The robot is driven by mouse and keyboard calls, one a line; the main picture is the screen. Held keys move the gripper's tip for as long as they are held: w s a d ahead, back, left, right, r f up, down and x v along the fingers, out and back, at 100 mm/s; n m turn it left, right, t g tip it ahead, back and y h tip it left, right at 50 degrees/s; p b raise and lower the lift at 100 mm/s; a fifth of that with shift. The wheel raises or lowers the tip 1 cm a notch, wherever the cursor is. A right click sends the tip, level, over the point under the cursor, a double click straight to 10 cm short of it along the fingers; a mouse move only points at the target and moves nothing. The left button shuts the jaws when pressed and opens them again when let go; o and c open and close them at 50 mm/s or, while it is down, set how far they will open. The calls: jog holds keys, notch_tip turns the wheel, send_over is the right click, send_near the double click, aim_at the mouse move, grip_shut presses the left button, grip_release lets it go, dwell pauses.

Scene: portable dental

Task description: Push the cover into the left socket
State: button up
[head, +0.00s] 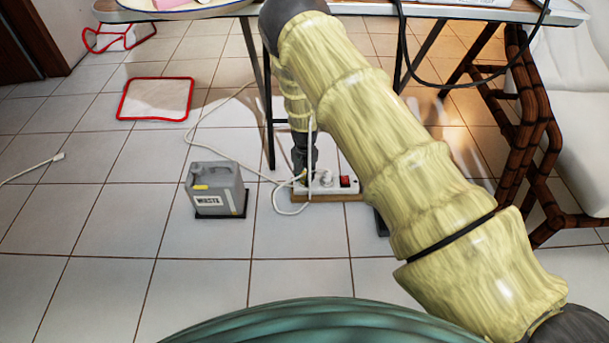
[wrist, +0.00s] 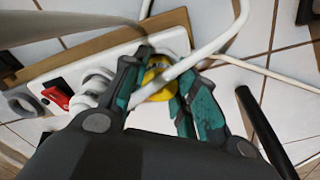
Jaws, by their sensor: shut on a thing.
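The white power strip (head: 325,186) lies on the floor under the table. It also shows in the wrist view (wrist: 165,42), mounted on a wooden board. My gripper (head: 300,178) points down at the strip's left end. In the wrist view, its teal fingers (wrist: 160,83) are closed around a round yellow cover (wrist: 158,73). The cover is over or against the end of the strip; a white cable crosses in front of it. The left socket is hidden, and I cannot tell how deep the cover sits.
A white plug (wrist: 97,84) stands in the strip beside the red switch (wrist: 57,97). White cable (head: 232,158) loops around the strip's left side. A grey waste canister (head: 216,178) stands to the left. Table legs and a rattan-framed chair (head: 525,120) flank the space.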

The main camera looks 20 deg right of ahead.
aim_at(304, 174)
jog(key=o, duration=0.9)
notch_tip(304, 174, up, 12)
jog(key=shift+f, duration=0.1)
jog(key=s+d+f+n+h+p, duration=0.1)
jog(key=s+d+f+n+p, duration=0.15)
jog(key=s, duration=0.65)
jog(key=s+d+f+n+p, duration=0.1)
jog(key=s+f, duration=0.2)
jog(key=s, duration=0.6)
jog(key=s+d+f+n+h+p, duration=0.1)
jog(key=s+f+n+p, duration=0.15)
jog(key=s, duration=0.65)
jog(key=s+a+r+n+y+p, duration=0.1)
jog(key=s+a+r+n+p, duration=0.15)
jog(key=s, duration=0.85)
jog(key=s+a+r+n+y+p, duration=0.15)
jog(key=s+r, duration=0.25)
jog(key=s, duration=0.6)
jog(key=shift+h, duration=0.25)
jog(key=r+p, duration=3.6)
jog(key=p, duration=0.1)
jog(key=shift+s+a+r, duration=0.15)
jog(key=shift+a+r, duration=0.05)
jog(key=shift+a, duration=0.05)
